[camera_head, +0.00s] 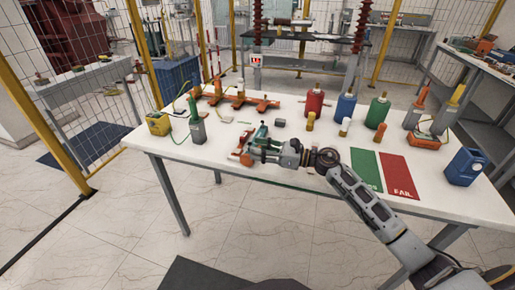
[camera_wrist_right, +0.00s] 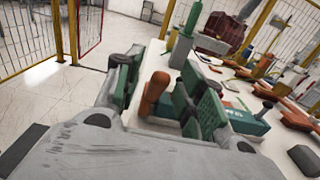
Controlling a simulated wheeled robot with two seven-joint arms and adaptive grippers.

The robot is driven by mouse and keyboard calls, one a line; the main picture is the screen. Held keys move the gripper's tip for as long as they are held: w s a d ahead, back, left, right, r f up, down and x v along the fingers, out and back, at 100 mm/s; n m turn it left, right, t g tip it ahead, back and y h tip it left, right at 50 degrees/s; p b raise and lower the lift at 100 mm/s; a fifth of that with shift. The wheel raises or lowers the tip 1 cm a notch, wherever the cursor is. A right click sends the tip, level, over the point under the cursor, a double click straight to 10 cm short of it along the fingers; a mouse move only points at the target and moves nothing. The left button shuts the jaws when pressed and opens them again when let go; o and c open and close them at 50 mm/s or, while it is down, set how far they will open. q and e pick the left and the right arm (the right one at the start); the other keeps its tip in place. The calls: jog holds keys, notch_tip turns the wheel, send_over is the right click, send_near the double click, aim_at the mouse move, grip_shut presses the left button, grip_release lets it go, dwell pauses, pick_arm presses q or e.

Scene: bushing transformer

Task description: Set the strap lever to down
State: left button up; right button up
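An orange lever handle (camera_wrist_right: 153,92), which looks like the strap lever, stands roughly upright in the right wrist view. My right gripper (camera_wrist_right: 160,88) has its green-padded fingers apart on either side of it. Gaps show beside the handle, so I see no firm grip. In the head view my right gripper (camera_head: 252,148) is low over the table's front edge, beside orange parts (camera_head: 246,159). It hides much of the lever there. A teal device (camera_wrist_right: 240,116) lies just beyond the fingers. My left gripper is not in view.
The white table (camera_head: 228,165) holds an orange rack (camera_head: 235,98) at the back and a yellow box (camera_head: 158,123) at left. Red (camera_head: 314,101), blue (camera_head: 345,107) and green (camera_head: 377,111) bottles stand right of centre. Green and red mats (camera_head: 398,172) lie in front.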

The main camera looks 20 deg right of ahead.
jog(key=shift+w+a, duration=0.25)
jog(key=shift+a, duration=0.1)
grip_shut()
dwell(0.3)
